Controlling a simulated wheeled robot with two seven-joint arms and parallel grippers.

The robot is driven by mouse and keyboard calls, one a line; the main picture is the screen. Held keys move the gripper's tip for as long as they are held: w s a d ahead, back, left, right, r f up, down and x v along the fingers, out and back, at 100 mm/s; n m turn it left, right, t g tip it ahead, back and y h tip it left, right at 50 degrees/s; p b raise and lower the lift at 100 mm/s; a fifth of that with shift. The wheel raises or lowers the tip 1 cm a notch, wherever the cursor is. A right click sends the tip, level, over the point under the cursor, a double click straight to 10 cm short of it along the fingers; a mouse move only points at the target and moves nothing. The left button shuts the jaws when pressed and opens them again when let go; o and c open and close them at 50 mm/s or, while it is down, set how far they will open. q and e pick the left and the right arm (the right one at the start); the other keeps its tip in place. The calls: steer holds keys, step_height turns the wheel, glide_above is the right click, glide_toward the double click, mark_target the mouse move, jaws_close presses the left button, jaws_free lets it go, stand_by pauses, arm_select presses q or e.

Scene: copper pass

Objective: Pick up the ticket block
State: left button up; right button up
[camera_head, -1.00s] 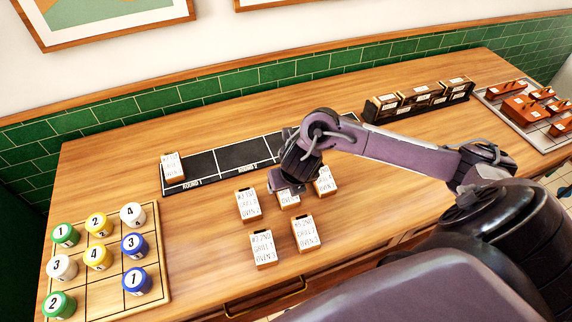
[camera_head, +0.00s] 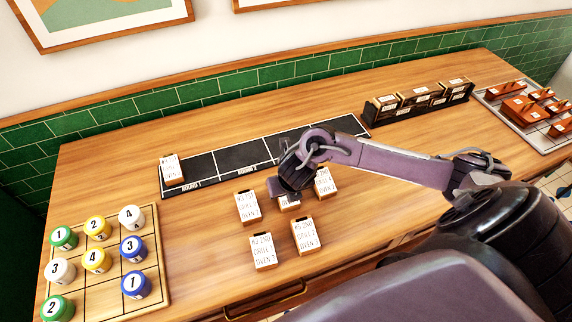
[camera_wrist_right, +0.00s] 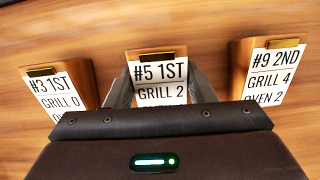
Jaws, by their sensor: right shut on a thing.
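My right gripper (camera_wrist_right: 160,85) is shut on a wooden ticket block (camera_wrist_right: 155,70) whose white card reads "#5 1ST GRILL 2". The fingers stand on both sides of it. In the head view the gripper (camera_head: 287,196) reaches down over this block (camera_head: 290,205) and hides most of it; I cannot tell if it still touches the table. In the wrist view, a block reading "#3 1ST GRILL 0" (camera_wrist_right: 62,95) is to the left and one reading "#9 2ND GRILL 4 OVEN 2" (camera_wrist_right: 272,72) to the right, both apart from the fingers. My left gripper is not in view.
Other ticket blocks (camera_head: 263,251) stand close around on the wooden counter. A black rail (camera_head: 232,157) behind holds one block (camera_head: 172,169) at its left end. A board with numbered pots (camera_head: 150,225) is at left, a black rack (camera_head: 420,98) and grey tray (camera_head: 515,117) at right.

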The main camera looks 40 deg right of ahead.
steer(key=shift+r, duration=0.15)
step_height(320, 180, up, 20)
steer(key=p, duration=0.8)
